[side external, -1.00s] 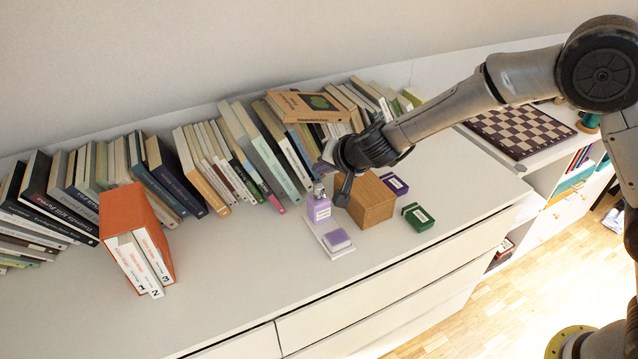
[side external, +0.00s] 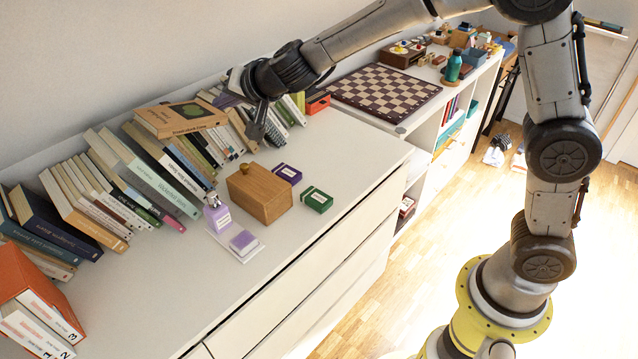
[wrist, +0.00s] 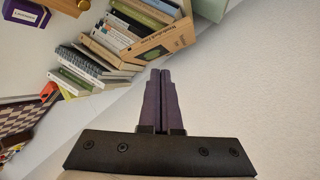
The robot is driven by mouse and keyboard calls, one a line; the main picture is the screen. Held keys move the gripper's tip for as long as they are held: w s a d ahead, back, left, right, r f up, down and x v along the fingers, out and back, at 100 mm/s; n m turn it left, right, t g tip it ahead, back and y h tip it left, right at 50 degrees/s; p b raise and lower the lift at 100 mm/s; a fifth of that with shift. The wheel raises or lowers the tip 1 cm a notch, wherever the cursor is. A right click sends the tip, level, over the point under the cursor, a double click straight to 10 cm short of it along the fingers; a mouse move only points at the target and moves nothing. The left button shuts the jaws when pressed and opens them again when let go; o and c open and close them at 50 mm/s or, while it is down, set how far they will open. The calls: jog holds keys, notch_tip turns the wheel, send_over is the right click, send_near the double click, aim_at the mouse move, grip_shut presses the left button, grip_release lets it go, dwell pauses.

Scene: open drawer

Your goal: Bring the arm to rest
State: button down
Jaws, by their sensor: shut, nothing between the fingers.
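My gripper (side external: 257,122) is shut and empty, held above the dresser top near the row of books in the side view. Its closed dark fingers also show in the wrist view (wrist: 161,92), with books beyond them. In the side view the fingers point down and stand apart from the wooden box (side external: 259,193), which is below and in front of them. Whether the fingertips touch any book behind them I cannot tell.
Several books lean along the wall, with a flat book (side external: 181,118) on top. A chessboard (side external: 385,92) lies beyond. The dresser's front edge is clear.

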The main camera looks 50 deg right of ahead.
jog(key=s+d+r+n+t+y, duration=0.2)
jog(key=s+d+r, duration=0.3)
jog(key=s+r, duration=0.5)
jog(key=s+d+r+n, duration=0.2)
jog(key=s+r+n, duration=0.2)
jog(key=s, duration=0.5)
jog(key=s+d+f+n+g+h, duration=0.1)
jog(key=s+d+f+g, duration=0.2)
jog(key=s+f, duration=0.4)
jog(key=s+d+f+n+g+h, duration=0.1)
jog(key=s+d+f+g, duration=0.3)
jog(key=s+f, duration=0.4)
jog(key=s+g, duration=0.1)
jog(key=s, duration=0.5)
jog(key=shift+n+h, duration=0.3)
jog(key=shift+h, duration=0.1)
jog(key=shift+r, duration=0.1)
jog(key=c, duration=1.6)
grip_release()
